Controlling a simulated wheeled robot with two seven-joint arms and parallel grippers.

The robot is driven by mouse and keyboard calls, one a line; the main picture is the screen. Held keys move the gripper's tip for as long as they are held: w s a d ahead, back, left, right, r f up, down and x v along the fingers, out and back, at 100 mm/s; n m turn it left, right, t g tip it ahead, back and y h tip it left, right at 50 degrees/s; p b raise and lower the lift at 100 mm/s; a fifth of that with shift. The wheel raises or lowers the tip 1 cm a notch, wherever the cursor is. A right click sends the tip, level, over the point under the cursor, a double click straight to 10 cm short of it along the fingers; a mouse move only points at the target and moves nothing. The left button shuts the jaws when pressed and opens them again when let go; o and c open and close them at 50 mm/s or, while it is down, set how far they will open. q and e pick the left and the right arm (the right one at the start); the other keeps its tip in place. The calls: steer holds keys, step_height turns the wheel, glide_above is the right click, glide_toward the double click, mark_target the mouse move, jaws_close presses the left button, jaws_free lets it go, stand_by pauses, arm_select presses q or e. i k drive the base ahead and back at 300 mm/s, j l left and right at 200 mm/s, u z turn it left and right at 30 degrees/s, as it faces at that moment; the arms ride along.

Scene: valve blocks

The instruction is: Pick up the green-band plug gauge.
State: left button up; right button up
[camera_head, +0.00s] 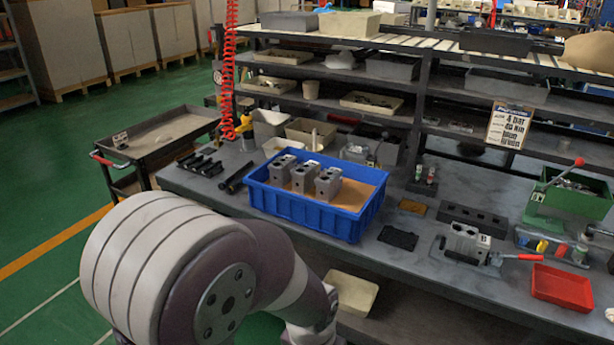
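Two small upright pieces with red and green colouring stand in a dark holder (422,186) on the grey workbench (480,205), right of the blue crate. The one with green on it (431,175) looks like the green-band plug gauge, but it is too small to be certain. Neither gripper is in view. A large grey and white link of my own arm fills the lower left, and its far end runs out of the bottom edge.
A blue crate (300,207) holds grey valve blocks (304,177). Another block (466,242) sits in a red-handled clamp. A red tray (562,287), a green bin (570,197) and a tray of small coloured pieces (524,239) are at the right. Shelves rise behind.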

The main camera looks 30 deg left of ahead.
mark_target(418, 171)
steer(key=i+j, duration=0.4)
steer(key=i, duration=0.15)
steer(key=i+j, duration=0.35)
steer(key=i, duration=0.15)
steer(key=i+j, duration=0.4)
steer(key=i, duration=0.15)
